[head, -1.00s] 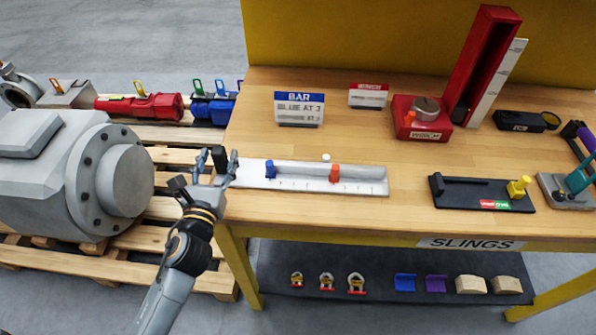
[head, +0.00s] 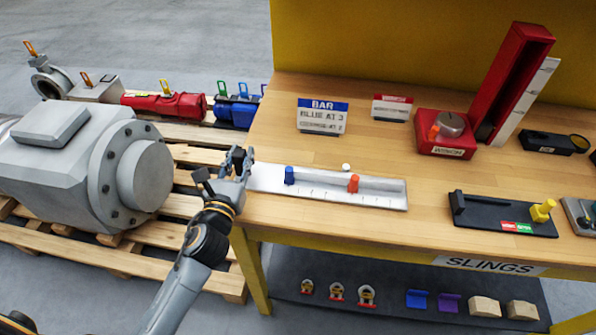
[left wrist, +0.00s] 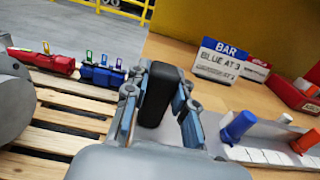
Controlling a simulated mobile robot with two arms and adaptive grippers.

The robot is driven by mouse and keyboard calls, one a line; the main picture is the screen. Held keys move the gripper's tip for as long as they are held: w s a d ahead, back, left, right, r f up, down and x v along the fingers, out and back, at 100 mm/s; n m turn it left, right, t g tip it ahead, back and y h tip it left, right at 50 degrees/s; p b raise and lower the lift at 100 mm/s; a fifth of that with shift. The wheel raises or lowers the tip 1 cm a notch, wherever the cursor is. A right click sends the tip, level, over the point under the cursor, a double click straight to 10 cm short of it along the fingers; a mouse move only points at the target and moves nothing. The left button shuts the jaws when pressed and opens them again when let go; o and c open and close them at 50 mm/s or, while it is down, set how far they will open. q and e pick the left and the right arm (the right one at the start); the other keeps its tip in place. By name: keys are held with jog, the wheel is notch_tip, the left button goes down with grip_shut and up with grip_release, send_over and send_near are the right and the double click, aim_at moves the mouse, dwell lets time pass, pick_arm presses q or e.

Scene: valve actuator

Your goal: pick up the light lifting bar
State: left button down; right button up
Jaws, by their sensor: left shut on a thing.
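The light lifting bar (head: 330,190) is a pale grey-white bar with a scale, a blue peg (head: 290,175) and an orange peg (head: 353,183). It lies along the front left of the wooden table; its near part also shows in the left wrist view (left wrist: 265,150). My left gripper (head: 238,162) is at the bar's left end, shut on a black upright grip (left wrist: 160,95) between its fingers. The fingers hide where the grip joins the bar. I cannot tell any gap between bar and table. My right gripper is not in view.
A sign (head: 322,116) reads "BAR, BLUE AT 3". A red winch unit (head: 446,135) and a black stand with a yellow knob (head: 505,213) are to the right. A large grey actuator (head: 85,170) sits on pallets at left. Shackles lie on the shelf below.

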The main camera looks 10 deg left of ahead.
pick_arm(q)
notch_tip(320, 180, up, 9)
jog(key=shift+f, duration=4.35)
